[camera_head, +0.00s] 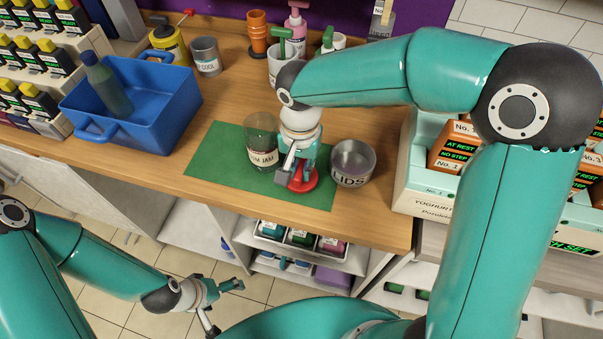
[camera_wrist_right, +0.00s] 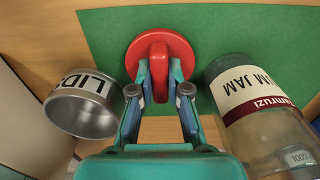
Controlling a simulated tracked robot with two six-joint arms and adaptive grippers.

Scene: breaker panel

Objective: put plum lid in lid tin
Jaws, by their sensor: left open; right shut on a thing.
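The plum lid is a red round lid with a raised bar grip (camera_head: 306,184), seen over the right part of the green mat; it also shows in the wrist view (camera_wrist_right: 160,38). My right gripper (camera_head: 294,176) points down with its fingers shut on the lid's bar (camera_wrist_right: 160,80). I cannot tell whether the lid touches the mat. The lid tin (camera_head: 352,178) is an empty-looking grey metal tin marked LIDS, just right of the lid; it shows at left in the wrist view (camera_wrist_right: 84,112). My left gripper (camera_head: 224,303) is open and empty, low in front of the counter.
A clear open jar labelled JAM (camera_head: 261,143) stands on the green mat (camera_head: 222,160) left of my right gripper. A blue crate (camera_head: 150,123) holding a bottle is further left. Cups and a pump bottle (camera_head: 296,25) stand behind.

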